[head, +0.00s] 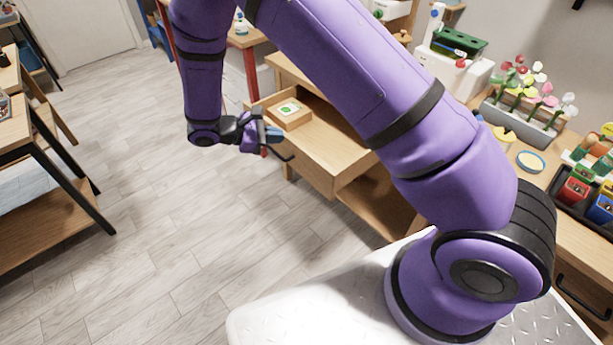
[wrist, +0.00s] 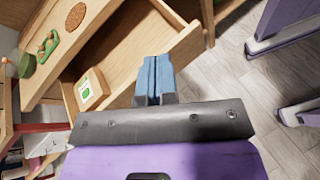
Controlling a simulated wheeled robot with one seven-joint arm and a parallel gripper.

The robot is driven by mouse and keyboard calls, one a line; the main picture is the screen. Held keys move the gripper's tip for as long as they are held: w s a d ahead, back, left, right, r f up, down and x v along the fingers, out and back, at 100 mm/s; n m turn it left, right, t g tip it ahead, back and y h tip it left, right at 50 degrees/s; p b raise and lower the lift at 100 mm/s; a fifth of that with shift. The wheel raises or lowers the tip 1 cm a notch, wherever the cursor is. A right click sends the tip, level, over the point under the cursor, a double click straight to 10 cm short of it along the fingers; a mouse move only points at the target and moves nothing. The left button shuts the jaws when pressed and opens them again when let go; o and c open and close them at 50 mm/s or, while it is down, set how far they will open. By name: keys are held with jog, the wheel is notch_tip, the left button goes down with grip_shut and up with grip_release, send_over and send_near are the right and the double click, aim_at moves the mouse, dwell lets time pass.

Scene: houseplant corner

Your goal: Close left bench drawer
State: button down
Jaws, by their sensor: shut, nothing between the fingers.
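The left bench drawer (head: 335,130) stands pulled out from the wooden bench, its front panel (head: 300,155) facing the open floor. My gripper (head: 273,136), with blue fingers, is shut and empty beside the drawer front. In the wrist view the fingers (wrist: 155,64) overlap the drawer's edge; I cannot tell whether they touch it.
The bench top holds a planter of colourful flowers (head: 527,110), a yellow-filled dish (head: 531,161) and a dark tray of coloured items (head: 578,190). An open shelf (head: 375,205) lies under the drawer. Another wooden table (head: 50,230) stands at left. The floor between is clear.

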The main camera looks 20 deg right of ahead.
notch_tip(320, 180, down, 12)
jog(key=a+n+t+h, duration=0.2)
jog(key=a+n+t, duration=0.1)
jog(key=n, duration=0.1)
jog(key=n+t+h, duration=0.2)
jog(key=n+t, duration=0.2)
send_near(312, 173)
jog(key=x, duration=0.7)
jog(key=shift+d+r, duration=0.2)
jog(key=shift+d, duration=0.05)
jog(key=shift+w+d, duration=0.1)
jog(key=shift+d, duration=0.05)
jog(key=x, duration=2.5)
jog(key=shift+d+f, duration=0.2)
jog(key=shift+f, duration=0.2)
jog(key=shift+w+d+r, duration=0.1)
jog(key=shift+w+d, duration=0.05)
jog(key=shift+d, duration=0.5)
jog(key=shift+d, duration=0.1)
